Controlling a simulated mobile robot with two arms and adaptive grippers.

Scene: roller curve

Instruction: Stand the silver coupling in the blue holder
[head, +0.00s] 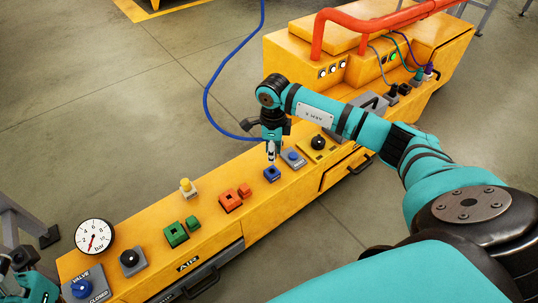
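The blue holder (272,175) is a small square block on the top of the yellow console. My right gripper (271,148) points down directly over it. A small silver piece, which looks like the silver coupling (271,156), is upright between its fingertips, and the gripper appears shut on it. The coupling's lower end is just above or at the holder's opening; I cannot tell whether it is inside. My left gripper (20,262) is partly in view at the lower left edge, beside the gauge, and its fingers are not clear.
A red holder (229,201) and a green holder (175,235) stand left of the blue one. A blue button (293,157) is close on the right. A pressure gauge (94,236), a black knob (129,258) and a blue valve knob (81,287) are at the left end.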

